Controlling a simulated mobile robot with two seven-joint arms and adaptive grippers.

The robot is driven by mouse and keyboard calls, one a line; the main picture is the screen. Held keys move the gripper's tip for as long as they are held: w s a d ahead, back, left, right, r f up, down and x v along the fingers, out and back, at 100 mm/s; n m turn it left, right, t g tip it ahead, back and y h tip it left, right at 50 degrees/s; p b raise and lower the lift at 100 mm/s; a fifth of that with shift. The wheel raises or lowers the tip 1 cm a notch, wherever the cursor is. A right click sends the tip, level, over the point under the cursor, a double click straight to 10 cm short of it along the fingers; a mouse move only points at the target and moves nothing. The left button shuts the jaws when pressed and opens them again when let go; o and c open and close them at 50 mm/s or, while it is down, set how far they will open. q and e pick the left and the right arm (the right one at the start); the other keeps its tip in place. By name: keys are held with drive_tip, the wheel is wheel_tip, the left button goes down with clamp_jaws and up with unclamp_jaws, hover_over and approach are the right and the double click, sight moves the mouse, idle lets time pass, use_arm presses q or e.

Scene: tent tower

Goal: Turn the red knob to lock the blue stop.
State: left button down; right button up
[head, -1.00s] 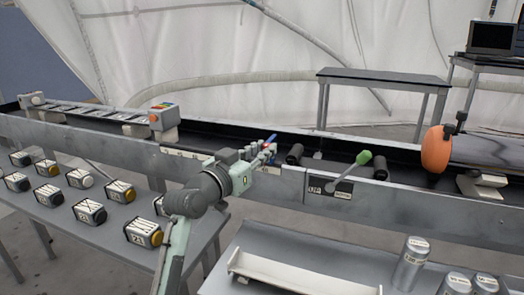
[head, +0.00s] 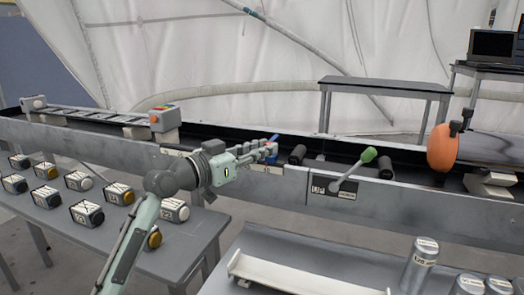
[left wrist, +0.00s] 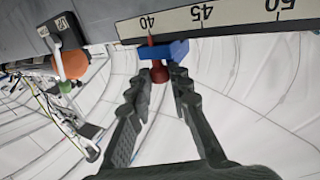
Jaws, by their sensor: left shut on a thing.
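The blue stop (left wrist: 170,50) sits at the edge of a pale ruler strip (left wrist: 220,20) in the left wrist view, its red pointer (left wrist: 151,41) close to the 40 mark. The red knob (left wrist: 159,73) sticks out from the stop towards my gripper. My left gripper (left wrist: 160,75) is shut on the red knob, one dark finger on each side of it. In the head view my left gripper (head: 268,152) reaches the conveyor's front rail, and a little of the blue stop (head: 273,141) shows behind the fingers. My right gripper is not in view.
The long grey conveyor rail (head: 420,196) crosses the view. A green-tipped lever (head: 368,155) stands right of the gripper, and an orange disc (head: 442,150) is farther right. Several numbered blocks (head: 87,213) lie on the left table; metal cylinders (head: 421,262) stand front right.

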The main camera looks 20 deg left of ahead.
use_arm(q)
drive_tip(key=c, duration=1.4)
unclamp_jaws()
drive_tip(key=v, duration=1.2)
